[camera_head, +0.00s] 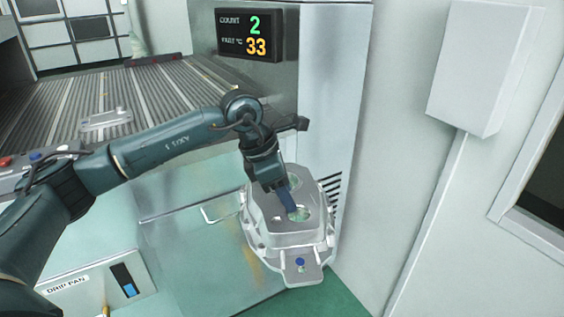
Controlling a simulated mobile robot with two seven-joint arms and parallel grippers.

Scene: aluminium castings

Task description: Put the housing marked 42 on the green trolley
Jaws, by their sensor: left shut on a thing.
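A pale grey aluminium housing (302,243) with round openings in its top and a lug with a blue dot shows right of centre. My left gripper (288,202) points down into its top and is shut on it. The fingertips are partly hidden at the opening. I cannot read a mark 42 on the housing. It appears in front of a grey metal cabinet, and I cannot tell whether it touches anything below. No green trolley can be made out. My right gripper is not in view.
A ribbed conveyor (150,92) runs at the upper left, with another flat casting (106,120) on it. A display (250,36) reads 2 and 33. A box labelled DRIP PAN (75,287) is at lower left. A pale wall box (484,70) hangs at right. Green floor (346,301) shows below.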

